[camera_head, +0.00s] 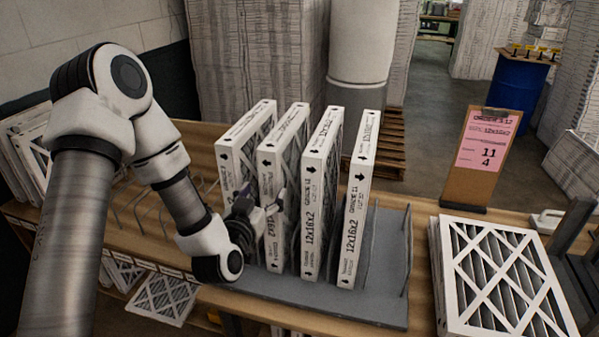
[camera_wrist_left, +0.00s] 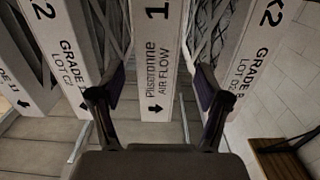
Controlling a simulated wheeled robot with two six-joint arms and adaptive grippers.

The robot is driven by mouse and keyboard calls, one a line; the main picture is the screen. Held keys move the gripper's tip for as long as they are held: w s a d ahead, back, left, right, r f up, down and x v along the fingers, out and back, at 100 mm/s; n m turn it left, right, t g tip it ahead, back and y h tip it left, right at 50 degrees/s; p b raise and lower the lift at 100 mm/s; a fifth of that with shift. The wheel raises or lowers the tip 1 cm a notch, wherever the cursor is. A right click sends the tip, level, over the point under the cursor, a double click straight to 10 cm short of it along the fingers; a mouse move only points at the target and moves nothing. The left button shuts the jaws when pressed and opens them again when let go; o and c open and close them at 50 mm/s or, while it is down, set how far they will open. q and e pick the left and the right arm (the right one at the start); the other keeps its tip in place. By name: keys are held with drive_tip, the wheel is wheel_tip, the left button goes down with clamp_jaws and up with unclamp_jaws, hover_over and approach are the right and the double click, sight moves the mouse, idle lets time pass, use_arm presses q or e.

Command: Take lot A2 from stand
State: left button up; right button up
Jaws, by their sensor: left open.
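Several upright white-framed filters stand in a row on the grey stand (camera_head: 385,298) in the head view. No label reading A2 is legible to me. My left gripper (camera_head: 258,208) is at the front of the second filter from the left (camera_head: 270,170). In the left wrist view, the open fingers (camera_wrist_left: 160,98) lie on either side of a filter edge (camera_wrist_left: 158,60) printed "AIR FLOW", apart from it as far as I can see. Neighbouring filters, one on the left (camera_wrist_left: 65,45) and one on the right (camera_wrist_left: 255,40), carry partly legible grade and lot labels. My right gripper is out of view.
A flat stack of filters (camera_head: 500,275) lies on the bench at right. A clipboard with a pink sheet (camera_head: 483,140) stands behind it. Empty wire slots (camera_head: 140,205) are at left. The stand's right end is empty.

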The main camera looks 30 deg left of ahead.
use_arm(q)
wheel_tip(320, 180, up, 2)
drive_tip(key=shift+r, duration=0.15)
drive_tip(key=shift+w+r+p, duration=0.15)
drive_tip(key=shift+r+p, duration=0.15)
drive_tip(key=p, duration=0.3)
hover_over(288, 187)
drive_tip(key=s+a, duration=0.2)
drive_tip(key=s, duration=0.1)
drive_tip(key=shift+s+d+f, duration=0.1)
drive_tip(key=shift+d+f, duration=0.1)
drive_tip(key=shift+f, duration=0.15)
drive_tip(key=shift+s, duration=0.15)
drive_tip(key=shift+c, duration=0.7)
clamp_jaws()
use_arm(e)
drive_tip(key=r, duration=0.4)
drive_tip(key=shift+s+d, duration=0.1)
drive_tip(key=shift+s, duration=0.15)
